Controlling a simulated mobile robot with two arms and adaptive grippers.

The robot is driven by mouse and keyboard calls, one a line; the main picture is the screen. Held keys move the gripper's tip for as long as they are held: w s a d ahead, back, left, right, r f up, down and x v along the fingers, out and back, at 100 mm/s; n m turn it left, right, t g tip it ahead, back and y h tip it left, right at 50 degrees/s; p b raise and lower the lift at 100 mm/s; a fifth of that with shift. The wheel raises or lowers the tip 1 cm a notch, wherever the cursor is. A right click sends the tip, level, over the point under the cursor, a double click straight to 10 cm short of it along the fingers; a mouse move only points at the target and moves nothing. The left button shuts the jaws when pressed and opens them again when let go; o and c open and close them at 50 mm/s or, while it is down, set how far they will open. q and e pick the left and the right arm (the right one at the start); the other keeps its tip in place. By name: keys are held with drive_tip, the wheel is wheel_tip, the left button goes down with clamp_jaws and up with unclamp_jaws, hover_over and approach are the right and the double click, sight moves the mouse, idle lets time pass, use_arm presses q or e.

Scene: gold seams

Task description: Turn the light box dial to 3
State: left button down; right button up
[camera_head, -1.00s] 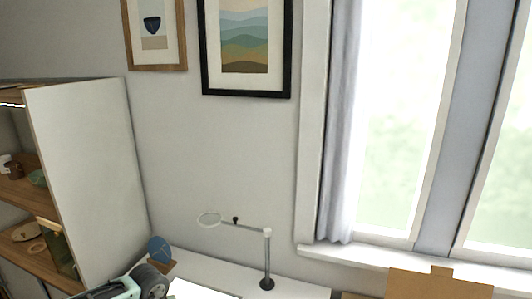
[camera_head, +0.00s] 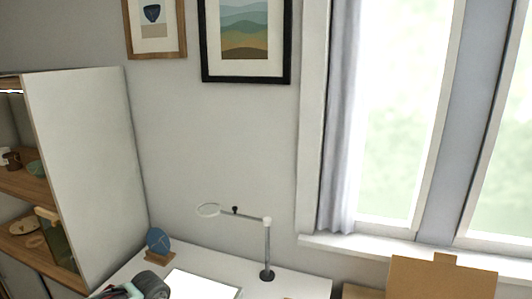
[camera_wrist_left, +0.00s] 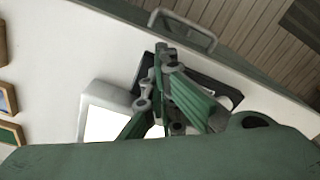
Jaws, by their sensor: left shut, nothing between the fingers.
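The light box, a bright white glowing panel (camera_head: 203,284), lies on the white desk, cut off by the bottom edge of the head view. In the left wrist view, the light box (camera_wrist_left: 101,124) is a white box with a rounded rim and a glowing top, partly hidden behind my gripper. No dial or number can be made out. My left gripper (camera_wrist_left: 166,52) is shut and empty, its green and grey fingers in front of the box's right side. In the head view, part of my left arm shows at the bottom left. My right gripper is not in view.
A lamp with a ring head (camera_head: 267,250) stands on the desk right of the light box. A blue disc on a stand (camera_head: 158,241) is behind it. A shelf unit (camera_head: 88,170) is at left. A dark flat object (camera_wrist_left: 226,92) and a grey handle (camera_wrist_left: 190,27) show near the gripper.

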use_arm(q)
drive_tip(key=shift+s+d+f, duration=0.1)
drive_tip(key=shift+s+f, duration=0.2)
drive_tip(key=shift+f, duration=0.15)
drive_tip(key=shift+w+r+b, duration=0.1)
drive_tip(key=shift+w+b, duration=0.05)
drive_tip(key=shift+b, duration=0.35)
drive_tip(key=shift+a, duration=0.25)
